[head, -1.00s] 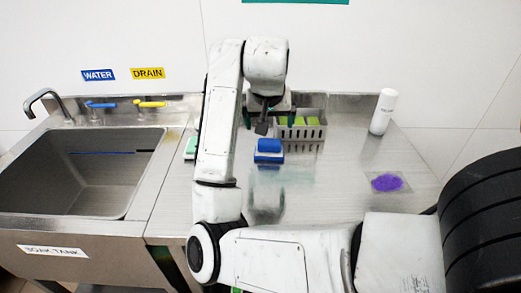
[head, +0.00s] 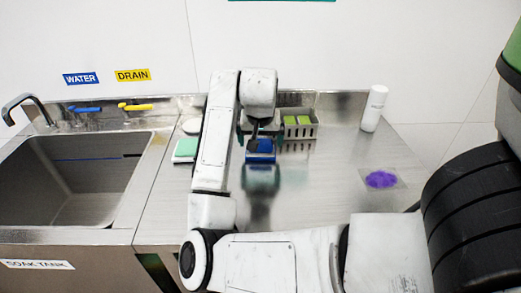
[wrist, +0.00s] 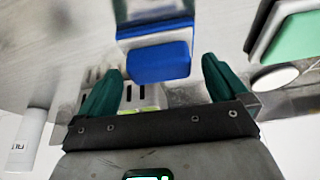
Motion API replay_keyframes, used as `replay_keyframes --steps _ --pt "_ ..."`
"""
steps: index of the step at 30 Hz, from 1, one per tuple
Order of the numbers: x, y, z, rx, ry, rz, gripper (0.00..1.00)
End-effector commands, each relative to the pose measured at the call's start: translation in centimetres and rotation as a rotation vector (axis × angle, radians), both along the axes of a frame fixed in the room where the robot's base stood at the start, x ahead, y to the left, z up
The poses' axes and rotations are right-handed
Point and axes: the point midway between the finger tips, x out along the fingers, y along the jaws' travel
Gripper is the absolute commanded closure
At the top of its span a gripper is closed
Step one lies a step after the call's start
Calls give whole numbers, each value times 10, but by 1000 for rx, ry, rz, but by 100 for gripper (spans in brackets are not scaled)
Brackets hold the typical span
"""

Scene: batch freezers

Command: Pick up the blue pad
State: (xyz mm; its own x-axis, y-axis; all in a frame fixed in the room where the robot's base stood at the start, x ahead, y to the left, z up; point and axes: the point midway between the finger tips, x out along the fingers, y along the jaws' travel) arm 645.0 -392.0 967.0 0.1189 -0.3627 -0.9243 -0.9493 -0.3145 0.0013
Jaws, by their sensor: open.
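The blue pad (head: 261,146) lies on the steel counter, left of the middle in the head view, in front of a grey slotted caddy. In the wrist view the blue pad (wrist: 160,62) shows a blue block with a white part behind it. My gripper (wrist: 157,80) is open, its two dark green fingers on either side of the pad's near end. Nothing is held. In the head view my gripper (head: 259,135) hangs right at the pad and hides part of it; I cannot tell whether the fingers touch it.
The grey caddy (head: 313,132) with green items stands just behind the pad. A green and white pad (head: 185,149) and a white round item (head: 192,126) lie to the left. A white bottle (head: 374,108) and purple patch (head: 381,179) are right. The sink (head: 75,185) is far left.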

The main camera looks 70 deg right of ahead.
Motion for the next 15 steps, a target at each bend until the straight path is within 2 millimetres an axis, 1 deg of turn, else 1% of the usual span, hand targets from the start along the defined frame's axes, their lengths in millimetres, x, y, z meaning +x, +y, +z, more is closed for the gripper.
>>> replay_keyframes --steps 1,4,11,12,15 --pt "1 -2 -6 1 2 1 0" --pt "2 -5 -13 0 -1 0 0" --pt "2 -6 -15 -1 -2 -1 0" --pt "2 -6 -15 -1 -2 -1 1" --pt "2 -6 -15 -1 -2 -1 11"
